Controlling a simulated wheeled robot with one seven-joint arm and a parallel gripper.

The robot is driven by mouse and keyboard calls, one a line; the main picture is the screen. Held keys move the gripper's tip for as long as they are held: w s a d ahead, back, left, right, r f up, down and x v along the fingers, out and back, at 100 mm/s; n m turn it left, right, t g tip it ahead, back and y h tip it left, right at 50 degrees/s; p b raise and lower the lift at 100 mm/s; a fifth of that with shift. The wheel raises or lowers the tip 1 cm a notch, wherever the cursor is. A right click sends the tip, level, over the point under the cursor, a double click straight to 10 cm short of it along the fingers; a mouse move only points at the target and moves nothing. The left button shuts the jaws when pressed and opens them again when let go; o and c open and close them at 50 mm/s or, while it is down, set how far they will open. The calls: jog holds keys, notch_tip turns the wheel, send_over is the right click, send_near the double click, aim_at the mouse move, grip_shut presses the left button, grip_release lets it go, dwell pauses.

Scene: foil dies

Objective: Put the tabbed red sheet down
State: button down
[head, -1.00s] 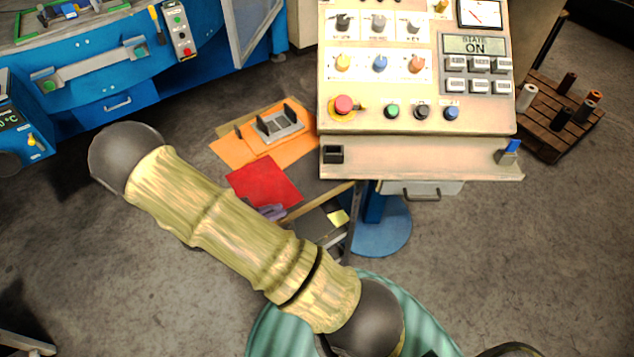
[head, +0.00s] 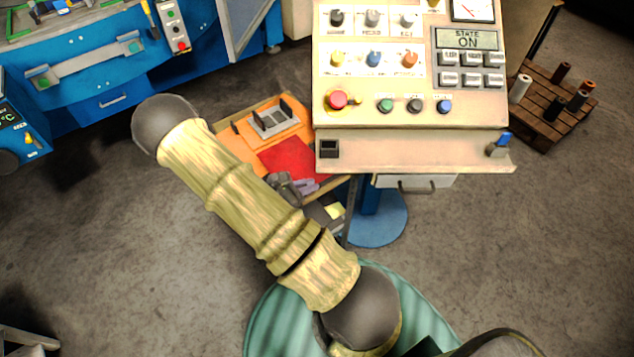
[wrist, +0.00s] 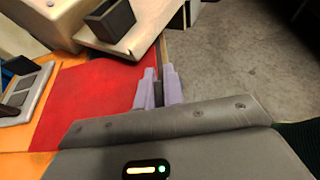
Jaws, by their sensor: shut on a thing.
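The red sheet (head: 288,158) is in the head view, over or on the orange area of a small table, left of the control console. It also fills the left middle of the wrist view (wrist: 85,95). My gripper (head: 308,187) has lavender fingers at the sheet's near right edge. In the wrist view the fingers (wrist: 158,88) are closed around a dark grey piece at that edge, which looks like the sheet's tab. The sheet looks flat. I cannot tell whether it touches the surface below.
A grey holder with dark uprights (head: 274,121) stands on the orange surface (head: 235,142) behind the sheet. The console (head: 415,150) overhangs close on the right. A drawer (head: 415,182) sits below it. A blue machine (head: 110,75) stands at the back left.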

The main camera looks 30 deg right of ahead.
jog(key=d, duration=0.3)
jog(key=shift+d+r+p, duration=0.15)
jog(key=shift+d+p, duration=0.15)
jog(key=shift+p, duration=0.1)
jog(key=shift+a+f, duration=0.1)
jog(key=shift+f, duration=0.55)
jog(key=shift+w+a+f, duration=0.1)
jog(key=shift+a+f, duration=0.05)
jog(key=shift+f, duration=0.1)
jog(key=shift+f, duration=0.15)
jog(key=c, duration=1.8)
grip_release()
